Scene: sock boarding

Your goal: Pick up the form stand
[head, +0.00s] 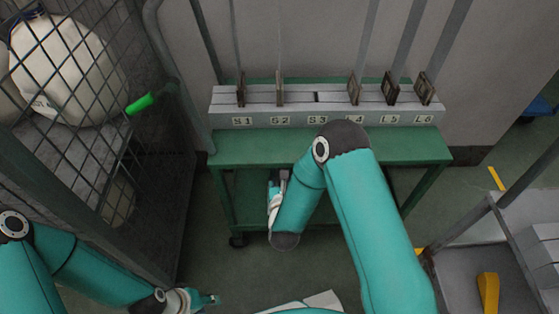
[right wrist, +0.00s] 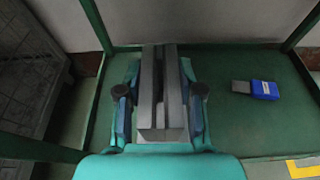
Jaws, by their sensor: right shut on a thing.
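The form stand (right wrist: 160,125) is a grey block with a long slot along its middle, in the right wrist view. My right gripper (right wrist: 161,92) is shut on it, with one dark finger pad at each side. The stand is over the green lower shelf (right wrist: 240,125); I cannot tell whether it touches it. In the head view my right arm reaches to the lower shelf and hides most of the gripper and stand. My left gripper (head: 203,300) is low at the left, away from the table, and its opening is unclear.
A grey rack (head: 300,97) with labelled slots and several upright forms stands on the green table (head: 260,146). A blue and grey item (right wrist: 264,89) lies on the lower shelf, right of the stand. A mesh cage (head: 150,190) is at left. A grey cart (head: 455,265) stands at right.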

